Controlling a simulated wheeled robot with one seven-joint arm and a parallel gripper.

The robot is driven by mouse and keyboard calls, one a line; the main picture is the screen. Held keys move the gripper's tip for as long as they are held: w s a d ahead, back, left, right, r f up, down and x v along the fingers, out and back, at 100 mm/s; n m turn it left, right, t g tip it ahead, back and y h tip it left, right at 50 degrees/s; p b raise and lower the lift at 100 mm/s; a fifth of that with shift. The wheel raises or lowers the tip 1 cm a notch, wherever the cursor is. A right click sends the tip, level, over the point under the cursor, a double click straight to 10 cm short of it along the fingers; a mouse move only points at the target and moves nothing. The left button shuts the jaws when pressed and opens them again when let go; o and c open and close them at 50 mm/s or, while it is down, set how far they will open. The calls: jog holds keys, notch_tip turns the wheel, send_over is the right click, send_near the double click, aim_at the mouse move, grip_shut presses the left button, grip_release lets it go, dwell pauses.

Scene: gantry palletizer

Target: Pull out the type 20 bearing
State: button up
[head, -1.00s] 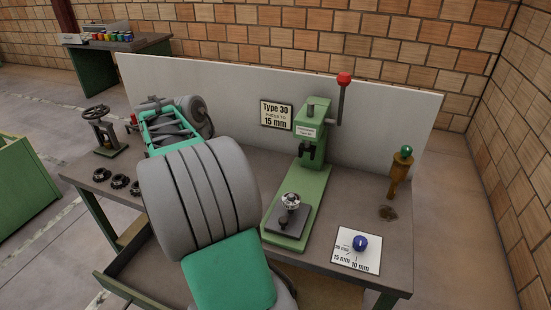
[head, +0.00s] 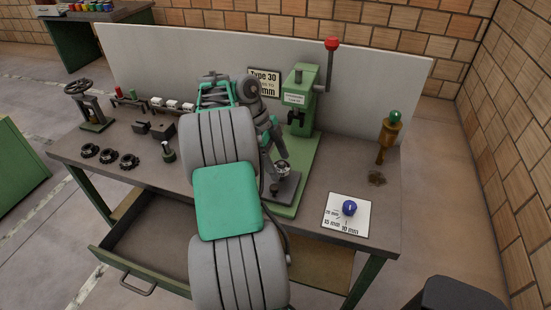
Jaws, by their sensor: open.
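A shiny round part (head: 283,168), perhaps a bearing, sits on the dark block on the base of the green press (head: 302,100). My gripper (head: 281,157) is open and points down just above this part; I cannot tell if the fingers touch it. Three dark ring-shaped parts (head: 108,156) lie in a row on the left of the bench. No type number is readable on any part, so I cannot tell which is type 20.
A handwheel tool (head: 91,105), dark blocks (head: 162,131) and white boxes (head: 172,104) stand at left. A drawer (head: 150,244) is open in front.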

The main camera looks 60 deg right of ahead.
jog(key=c, duration=1.6)
jog(key=shift+r+p, duration=1.9)
jog(key=shift+r, duration=0.25)
notch_tip(320, 180, up, 8)
jog(key=p, duration=0.4)
jog(key=shift+p, duration=0.3)
